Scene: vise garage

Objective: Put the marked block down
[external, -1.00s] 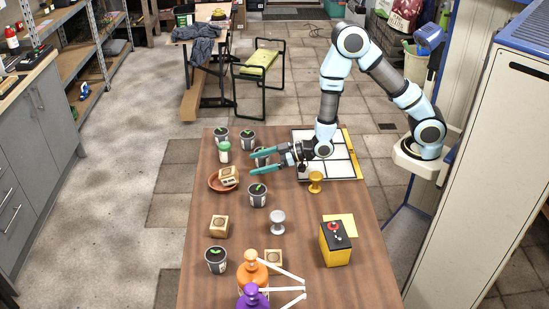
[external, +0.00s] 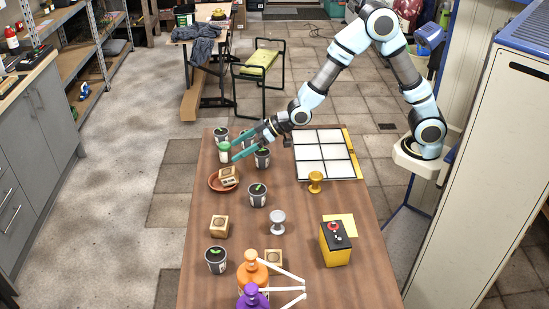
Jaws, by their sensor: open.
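Wooden blocks with dark marks stand on the table (external: 300,215). One block (external: 228,176) sits tilted in the terracotta saucer (external: 212,184), another block (external: 219,226) is on the bare wood at the left, and a third block (external: 273,257) is partly hidden behind the orange bottle. I cannot tell which is the marked block. My gripper (external: 234,152) is open, with nothing seen between its fingers. It is over the far left of the table, beyond the saucer, its tips close to the green-lidded jar in the picture.
A white grid tray (external: 325,153), gold goblet (external: 315,182), silver goblet (external: 277,222), yellow button box (external: 336,245) and orange bottle (external: 252,275) also occupy the table.

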